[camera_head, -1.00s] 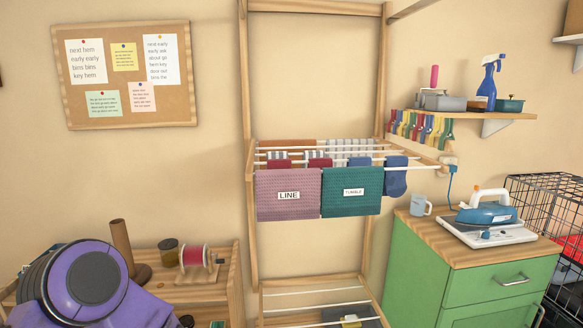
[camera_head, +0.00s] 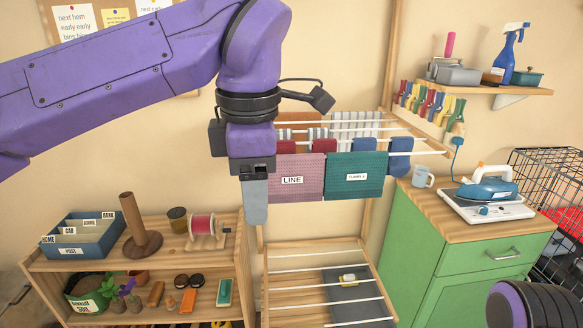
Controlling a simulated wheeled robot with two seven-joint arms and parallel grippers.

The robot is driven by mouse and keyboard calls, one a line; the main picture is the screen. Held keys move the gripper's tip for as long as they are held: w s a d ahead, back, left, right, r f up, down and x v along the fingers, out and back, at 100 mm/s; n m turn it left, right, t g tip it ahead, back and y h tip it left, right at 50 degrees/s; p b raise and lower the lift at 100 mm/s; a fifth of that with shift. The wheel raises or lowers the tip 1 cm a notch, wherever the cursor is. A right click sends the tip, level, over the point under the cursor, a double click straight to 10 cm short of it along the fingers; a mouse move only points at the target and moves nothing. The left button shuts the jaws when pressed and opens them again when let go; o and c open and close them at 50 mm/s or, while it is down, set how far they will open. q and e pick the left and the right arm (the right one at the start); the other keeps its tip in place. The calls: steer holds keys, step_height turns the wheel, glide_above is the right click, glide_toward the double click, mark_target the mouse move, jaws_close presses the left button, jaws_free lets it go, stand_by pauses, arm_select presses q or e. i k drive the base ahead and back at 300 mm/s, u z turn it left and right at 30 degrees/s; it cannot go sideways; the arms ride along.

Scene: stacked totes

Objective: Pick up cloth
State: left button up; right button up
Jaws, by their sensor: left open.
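Several cloths hang on the wooden drying rack (camera_head: 431,144). A pink cloth (camera_head: 310,182) labelled LINE and a teal cloth (camera_head: 357,188) labelled TUMBLE hang side by side at its front. Smaller dark red (camera_head: 321,146) and blue (camera_head: 400,146) pieces and a striped pale cloth (camera_head: 352,130) hang there too. A grey cloth (camera_head: 354,290) with a small yellow and white item on it lies on the lower rack. My left gripper (camera_head: 255,205) is open and points down, overlapping the pink cloth's left side in view. Whether it touches the cloth cannot be told. My right gripper is not in view.
A wooden shelf unit (camera_head: 178,262) with a file box (camera_head: 84,236), thread spool (camera_head: 202,226) and small items stands at left. A green cabinet (camera_head: 440,243) with an iron (camera_head: 487,190) and mug (camera_head: 422,177) stands at right, beside a wire crate (camera_head: 548,177).

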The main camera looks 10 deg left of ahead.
mark_target(298, 177)
steer(key=i, duration=0.85)
